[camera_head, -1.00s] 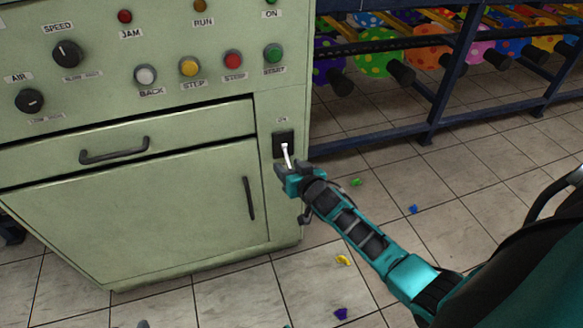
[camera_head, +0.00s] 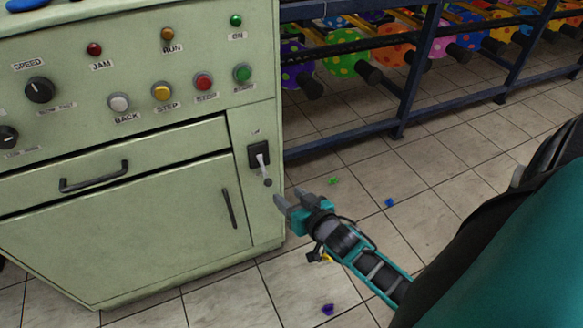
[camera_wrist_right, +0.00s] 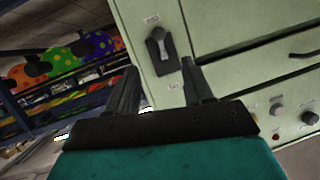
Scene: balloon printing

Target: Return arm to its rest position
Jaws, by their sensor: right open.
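My right gripper (camera_head: 288,197) is open and empty, just right of the green machine's (camera_head: 130,220) front corner. It is apart from the lever switch (camera_head: 259,158), below and to the right of it. The switch is a dark plate with a light lever that points downward in the head view. The right wrist view shows the two spread fingers (camera_wrist_right: 160,72) with nothing between them. It also shows the switch (camera_wrist_right: 163,50) beyond the fingertips. My left gripper is not in view.
The machine front has knobs, lamps, buttons, a drawer handle (camera_head: 94,177) and a door handle (camera_head: 229,208). A dark blue rack (camera_head: 408,75) with colourful spotted balloons stands behind. Small coloured scraps, one purple (camera_head: 328,309), lie on the tiled floor. The floor between machine and rack is mostly clear.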

